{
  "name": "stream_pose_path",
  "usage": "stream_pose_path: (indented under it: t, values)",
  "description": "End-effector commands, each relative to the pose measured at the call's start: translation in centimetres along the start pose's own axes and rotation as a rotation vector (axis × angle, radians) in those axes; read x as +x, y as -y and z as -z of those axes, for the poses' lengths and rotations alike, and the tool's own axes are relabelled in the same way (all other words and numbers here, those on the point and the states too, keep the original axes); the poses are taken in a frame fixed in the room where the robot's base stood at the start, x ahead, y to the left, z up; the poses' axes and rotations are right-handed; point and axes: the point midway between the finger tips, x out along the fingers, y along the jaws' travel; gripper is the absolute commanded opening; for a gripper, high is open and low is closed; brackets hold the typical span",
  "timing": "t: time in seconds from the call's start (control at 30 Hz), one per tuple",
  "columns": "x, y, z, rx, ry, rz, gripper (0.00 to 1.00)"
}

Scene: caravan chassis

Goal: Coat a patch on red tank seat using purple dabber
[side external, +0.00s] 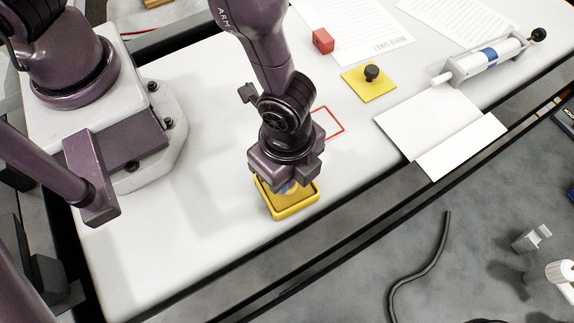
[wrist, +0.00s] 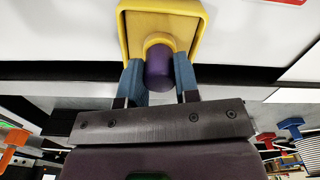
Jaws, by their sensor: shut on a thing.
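My gripper (wrist: 160,85) is shut on the purple dabber (wrist: 159,68), with one blue finger on each side of it. The dabber's yellow head (wrist: 158,40) points into the shallow yellow tray (wrist: 203,30); whether it touches the tray floor I cannot tell. In the side view my gripper (side external: 290,187) is directly over the yellow tray (side external: 296,211) and hides the dabber. A red square outline (side external: 341,132) marks the white table just behind my wrist, partly hidden by it. It looks like the red tank seat.
A yellow plate with a black knob (side external: 369,90) and a red cube (side external: 322,40) stand farther back. A white folded panel (side external: 440,125) and a roller-like device with a blue band (side external: 489,58) lie to the right. The table front edge is close to the tray.

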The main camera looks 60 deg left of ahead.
Motion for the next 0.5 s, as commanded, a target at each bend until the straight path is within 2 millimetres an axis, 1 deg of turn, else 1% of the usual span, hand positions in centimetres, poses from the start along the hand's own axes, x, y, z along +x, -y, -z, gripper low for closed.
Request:
stream_pose_path:
  t: [0.37,0.5]
  values:
    - [0.16,-0.01,-0.03,0.000,0.000,-0.001,0.10]
    - [-0.27,0.00,-0.01,0.000,-0.001,0.000,0.10]
